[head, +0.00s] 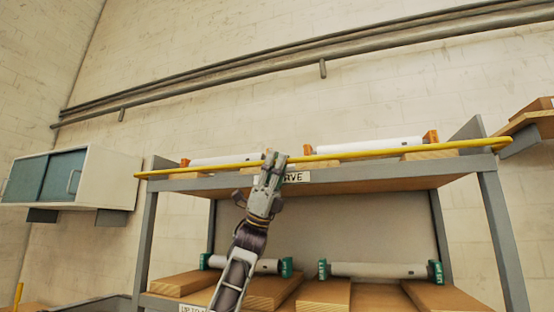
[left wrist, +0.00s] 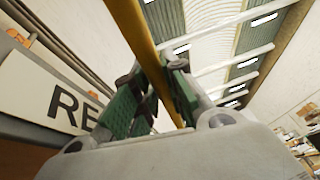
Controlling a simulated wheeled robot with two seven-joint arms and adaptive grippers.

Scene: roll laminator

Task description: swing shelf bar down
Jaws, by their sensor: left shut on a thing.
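The yellow shelf bar (head: 385,152) runs across the front of the upper shelf in the head view, roughly level with the shelf's top edge. It spans from the left post to the right post. My left gripper (head: 274,160) reaches up from below and is shut on the bar near its middle. In the left wrist view the bar (left wrist: 138,32) passes between the green-padded fingers (left wrist: 150,100). The gripper hides a short piece of the bar and part of the sign behind it. My right gripper is not in view.
The grey rack's upper shelf (head: 400,175) carries white rolls with orange ends (head: 368,145). The lower shelf holds rolls with green ends (head: 380,270) on wooden boards. A wall cabinet (head: 60,180) hangs at left, and a wooden wall shelf (head: 530,122) is at right.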

